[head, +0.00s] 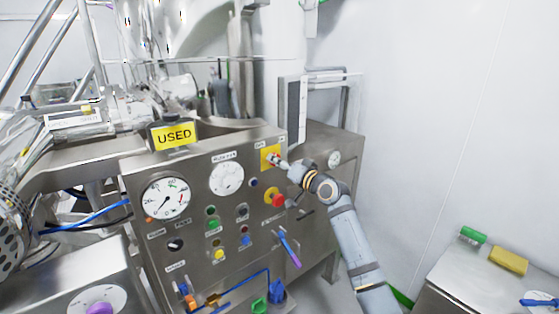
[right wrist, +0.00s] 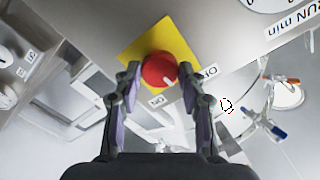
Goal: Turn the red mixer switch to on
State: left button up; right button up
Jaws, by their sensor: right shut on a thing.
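The red mixer switch (right wrist: 159,70) is a round red knob with a pale pointer mark, on a yellow square plate (right wrist: 133,48). The yellow plate also shows in the head view (head: 266,153) at the upper right of the steel control panel. My right gripper (head: 277,161) reaches it from the right. In the right wrist view the two fingers of my right gripper (right wrist: 159,78) sit on either side of the knob and are closed on it. Labels stand beside the plate; one is partly hidden by a finger. My left gripper is in neither view.
The steel control panel (head: 200,235) carries gauges, buttons and a red emergency button (head: 278,200) on yellow just below the switch. A yellow USED sign (head: 174,135) stands on top. A side table (head: 460,275) with a green item (head: 472,236) and yellow item (head: 508,260) is at the right.

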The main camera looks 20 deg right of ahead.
jog(key=shift+m+p, duration=2.95)
jog(key=shift+m, duration=2.15)
jog(key=o, duration=1.2)
jog(key=shift+c, duration=0.2)
jog(key=v, duration=1.2)
